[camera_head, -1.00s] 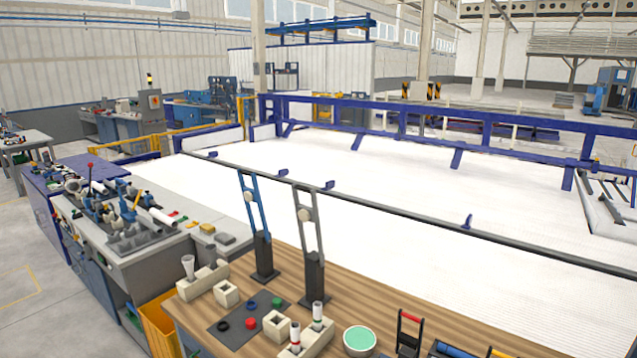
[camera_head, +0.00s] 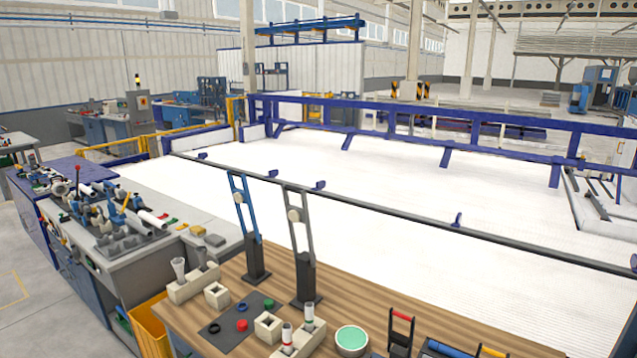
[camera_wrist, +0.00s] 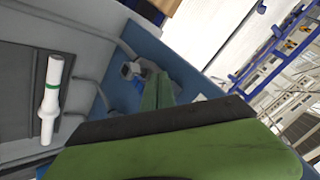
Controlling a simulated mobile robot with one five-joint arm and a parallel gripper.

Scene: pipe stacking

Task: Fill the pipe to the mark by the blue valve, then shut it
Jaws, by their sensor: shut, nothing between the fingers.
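A blue lever valve (camera_head: 241,208) stands upright on a dark post on the wooden bench, left of a similar grey lever valve (camera_head: 298,217). At the bench's front, a pale block (camera_head: 290,349) holds two short white pipes, one with a red band (camera_head: 287,335) and one with a green band (camera_head: 309,316). In the wrist view, a white pipe with a green band (camera_wrist: 51,98) lies against a grey panel; I cannot tell whether it belongs to my body. My gripper (camera_wrist: 158,100), with green fingers, is shut and empty, apart from that pipe. It is not visible in the head view.
The wooden bench (camera_head: 349,306) also bears a round green-topped dish (camera_head: 352,340), a dark mat (camera_head: 222,331) with coloured rings, and a red-handled rack (camera_head: 401,330). A grey workbench (camera_head: 178,247) with fittings stands left. Behind lies a wide white floor with a blue rail (camera_head: 400,110).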

